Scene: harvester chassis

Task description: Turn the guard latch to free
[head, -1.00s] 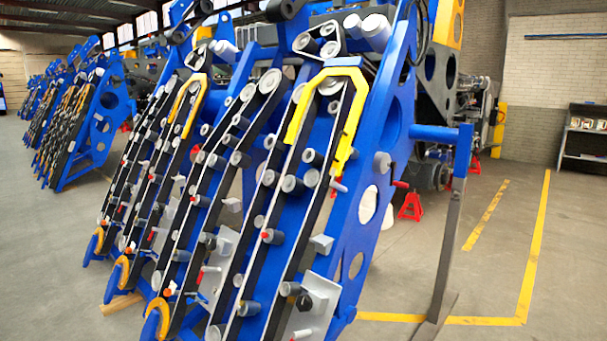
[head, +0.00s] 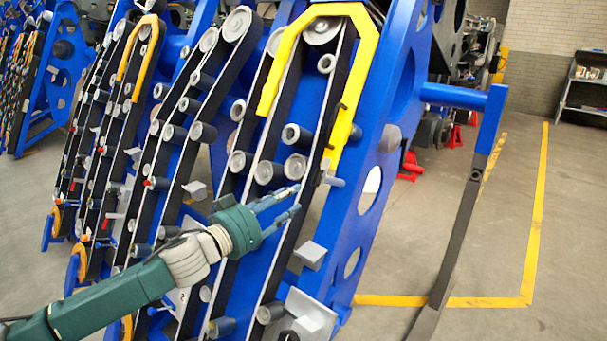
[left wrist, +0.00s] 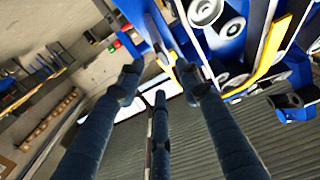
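The yellow guard (head: 344,120) arches over the upper end of the right-hand row unit on the blue chassis. A small grey pin (head: 335,182) and dark parts sit by its lower right end; I cannot tell which of these is the guard latch. My left gripper (head: 294,198) reaches in from the left, its fingertips just left of and slightly below that pin. Its fingers look spread and empty; contact is not clear. In the left wrist view the three dark blue fingers (left wrist: 160,84) are apart, with the yellow guard (left wrist: 270,48) beyond them. My right gripper is not in view.
Rollers and black belts (head: 195,130) crowd the slanted row units. A blue arm with a dark bar (head: 455,240) stands out at right. Red stands (head: 411,166) and a shelf (head: 582,90) are behind. The floor at right is clear.

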